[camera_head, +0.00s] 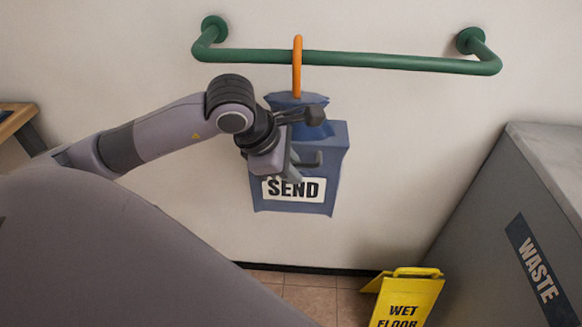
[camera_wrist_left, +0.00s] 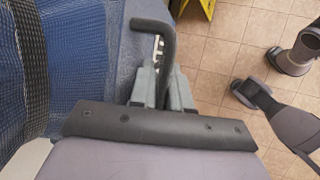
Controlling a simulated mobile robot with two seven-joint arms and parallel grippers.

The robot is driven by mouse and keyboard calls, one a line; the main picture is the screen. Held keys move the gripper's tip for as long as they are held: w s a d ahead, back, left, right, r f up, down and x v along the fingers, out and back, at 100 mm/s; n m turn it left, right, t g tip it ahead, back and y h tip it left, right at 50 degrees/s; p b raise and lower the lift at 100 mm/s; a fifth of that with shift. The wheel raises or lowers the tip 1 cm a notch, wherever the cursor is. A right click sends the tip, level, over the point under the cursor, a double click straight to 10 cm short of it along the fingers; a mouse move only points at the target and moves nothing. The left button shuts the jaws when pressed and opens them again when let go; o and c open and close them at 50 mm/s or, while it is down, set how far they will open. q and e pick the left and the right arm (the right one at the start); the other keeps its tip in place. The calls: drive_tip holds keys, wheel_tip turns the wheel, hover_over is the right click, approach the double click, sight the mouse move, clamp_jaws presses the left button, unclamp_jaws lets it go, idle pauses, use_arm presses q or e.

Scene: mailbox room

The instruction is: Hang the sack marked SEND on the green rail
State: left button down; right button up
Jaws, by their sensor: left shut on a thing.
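The blue sack (camera_head: 327,150) with the white SEND label (camera_head: 293,189) hangs upright in front of the wall in the head view. An orange hook (camera_head: 297,72) rises from its top and crosses the green rail (camera_head: 375,61), its curved top showing above it. I cannot tell whether the hook rests on the rail. My left gripper (camera_head: 291,163) is at the sack's front, above the label, shut on its dark grey handle. In the left wrist view, the fingers (camera_wrist_left: 158,88) close around the bent handle (camera_wrist_left: 152,25), beside the blue sack (camera_wrist_left: 92,60).
A grey WASTE bin (camera_head: 535,215) stands at the right. A yellow wet-floor sign (camera_head: 408,297) stands on the tiles below the rail. A wooden edge (camera_head: 15,120) shows at the far left. The rail is bare on both sides of the hook.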

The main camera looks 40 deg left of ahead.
use_arm(q)
drive_tip(key=shift+f, duration=0.1)
idle(0.3)
drive_tip(key=c, duration=1)
unclamp_jaws()
drive_tip(key=shift+f, duration=0.1)
